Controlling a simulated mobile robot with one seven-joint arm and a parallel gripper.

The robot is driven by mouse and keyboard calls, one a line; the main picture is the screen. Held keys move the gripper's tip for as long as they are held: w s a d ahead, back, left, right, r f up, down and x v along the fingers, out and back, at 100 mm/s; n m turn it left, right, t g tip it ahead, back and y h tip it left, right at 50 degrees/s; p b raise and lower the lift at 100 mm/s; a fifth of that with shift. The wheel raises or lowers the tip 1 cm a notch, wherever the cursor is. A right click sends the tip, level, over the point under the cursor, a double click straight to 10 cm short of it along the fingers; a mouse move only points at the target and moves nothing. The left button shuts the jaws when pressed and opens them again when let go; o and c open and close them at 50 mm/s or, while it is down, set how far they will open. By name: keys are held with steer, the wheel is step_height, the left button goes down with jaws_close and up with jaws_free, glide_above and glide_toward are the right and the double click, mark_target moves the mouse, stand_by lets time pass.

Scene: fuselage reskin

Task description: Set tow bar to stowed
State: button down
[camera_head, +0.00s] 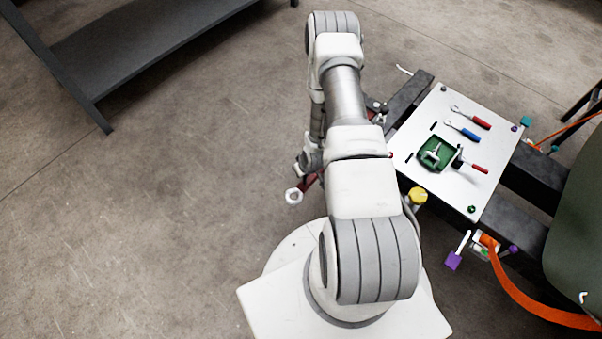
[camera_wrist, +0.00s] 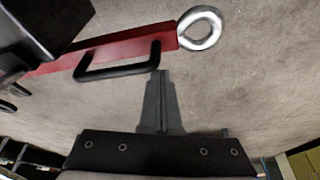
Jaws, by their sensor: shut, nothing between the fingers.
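The red tow bar (camera_wrist: 120,48) crosses the upper part of the wrist view, with a metal ring eye (camera_wrist: 200,28) at its right end. A black handle (camera_wrist: 118,70) is fixed along its near side. My gripper (camera_wrist: 160,74) is shut and empty, its fingertips just below the right end of the handle; I cannot tell whether they touch it. In the head view the ring eye (camera_head: 293,196) and a short red length of the tow bar (camera_head: 308,183) show left of my arm. The rest of the bar and my fingers are hidden there.
A white panel (camera_head: 415,138) on a dark frame (camera_head: 528,182) stands right of my arm, with several tools and a green tray (camera_head: 434,153) on it. An orange strap (camera_head: 520,296) hangs at lower right. A grey bench (camera_head: 140,38) is at upper left. The floor between is clear.

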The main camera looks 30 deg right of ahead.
step_height(320, 180, up, 10)
steer(key=p, duration=0.4)
steer(key=shift+w+f, duration=0.15)
steer(key=shift+f, duration=0.05)
steer(key=shift+a, duration=0.1)
